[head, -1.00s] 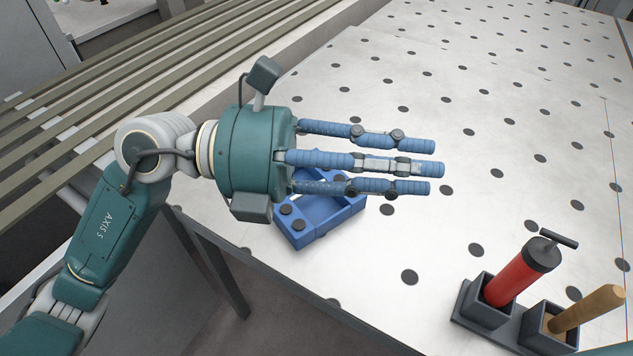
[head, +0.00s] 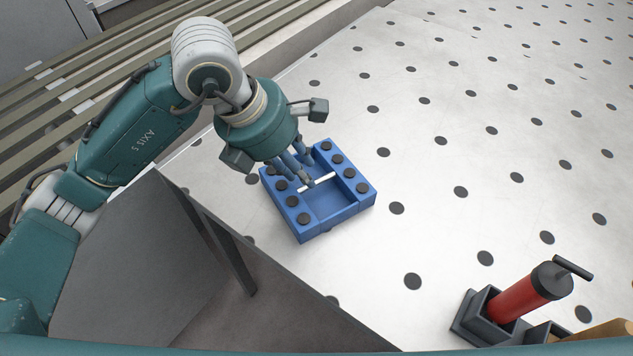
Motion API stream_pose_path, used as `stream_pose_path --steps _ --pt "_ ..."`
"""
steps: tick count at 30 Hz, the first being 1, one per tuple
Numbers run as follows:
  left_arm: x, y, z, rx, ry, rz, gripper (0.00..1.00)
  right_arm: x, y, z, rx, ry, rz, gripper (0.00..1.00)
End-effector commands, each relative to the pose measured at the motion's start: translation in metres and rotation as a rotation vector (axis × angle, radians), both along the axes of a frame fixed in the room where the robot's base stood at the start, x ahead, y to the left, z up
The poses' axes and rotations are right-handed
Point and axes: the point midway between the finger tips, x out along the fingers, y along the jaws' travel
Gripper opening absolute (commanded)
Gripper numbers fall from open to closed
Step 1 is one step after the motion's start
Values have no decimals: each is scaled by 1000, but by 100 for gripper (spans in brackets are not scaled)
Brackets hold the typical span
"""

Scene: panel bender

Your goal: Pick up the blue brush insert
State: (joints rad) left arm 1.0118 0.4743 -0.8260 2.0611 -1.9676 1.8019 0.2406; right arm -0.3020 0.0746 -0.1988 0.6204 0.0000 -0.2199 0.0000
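The blue brush insert (head: 335,212) is a blue block with rows of round black pads on two sides. A sunken middle is crossed by a thin white bar (head: 318,183). It lies on the perforated table near its front-left edge. My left gripper (head: 302,174) points down over the insert's upper left part. I see no grip on the bar; whether a fingertip touches the insert is unclear. My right gripper is out of view.
The pale table (head: 450,160) with dark round holes is clear to the right of the insert. A red cylinder with a black T-handle (head: 520,298) stands in a dark holder (head: 470,318) at the lower right. Slatted rails (head: 140,45) run along the upper left.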

Motion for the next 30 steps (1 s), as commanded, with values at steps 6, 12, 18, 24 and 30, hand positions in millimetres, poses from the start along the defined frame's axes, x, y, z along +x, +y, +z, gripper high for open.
stream_pose_path --steps 6,12,18,24,30 --pt "9 -15 -20 -1 8 0 27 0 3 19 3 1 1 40" --pt "15 -22 -42 -2 2 -1 27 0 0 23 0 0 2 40" --pt "16 -23 -45 -2 0 -2 27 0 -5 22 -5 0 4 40" --pt "16 -23 -45 -2 1 -1 0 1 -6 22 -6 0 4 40" --pt "16 -23 -44 -4 -2 -1 0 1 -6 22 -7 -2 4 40"
